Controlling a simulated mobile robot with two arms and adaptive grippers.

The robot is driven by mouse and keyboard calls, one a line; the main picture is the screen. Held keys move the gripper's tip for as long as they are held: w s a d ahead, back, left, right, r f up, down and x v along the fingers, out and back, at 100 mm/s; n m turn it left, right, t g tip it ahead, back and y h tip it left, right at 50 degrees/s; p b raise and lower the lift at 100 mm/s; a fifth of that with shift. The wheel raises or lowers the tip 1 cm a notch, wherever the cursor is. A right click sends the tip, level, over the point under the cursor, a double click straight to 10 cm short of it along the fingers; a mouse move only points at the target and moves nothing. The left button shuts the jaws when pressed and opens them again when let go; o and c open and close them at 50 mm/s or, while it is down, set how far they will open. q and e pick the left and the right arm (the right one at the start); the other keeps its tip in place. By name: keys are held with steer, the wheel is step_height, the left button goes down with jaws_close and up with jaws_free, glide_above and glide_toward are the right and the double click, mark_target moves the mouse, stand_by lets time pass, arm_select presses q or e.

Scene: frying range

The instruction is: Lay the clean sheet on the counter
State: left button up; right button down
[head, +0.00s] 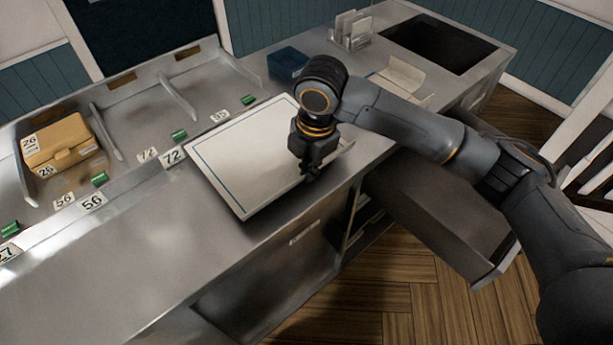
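A white sheet (235,165) with a thin blue border line lies on the steel counter (165,245), near the counter's front edge. My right gripper (311,176) points down at the sheet's right part, by its front right side. The gripper and arm hide some of the sheet there. The fingers are small and dark, so I cannot tell whether they are open, or shut on the sheet's edge. My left gripper is not in view.
An open drawer (440,205) juts out below my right arm. A tan box (58,140) stands in a divided bay at the left, with numbered cards along the front. A blue container (287,62), a card rack (352,30) and a dark recess (438,42) are at the back.

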steer(key=f, duration=0.1)
steer(key=f+p, duration=0.1)
steer(key=f, duration=0.1)
steer(key=shift+s+a+f, duration=0.15)
steer(key=shift+a, duration=0.15)
steer(key=shift+f, duration=0.25)
steer(key=c, duration=2)
jaws_free()
steer(key=o, duration=0.5)
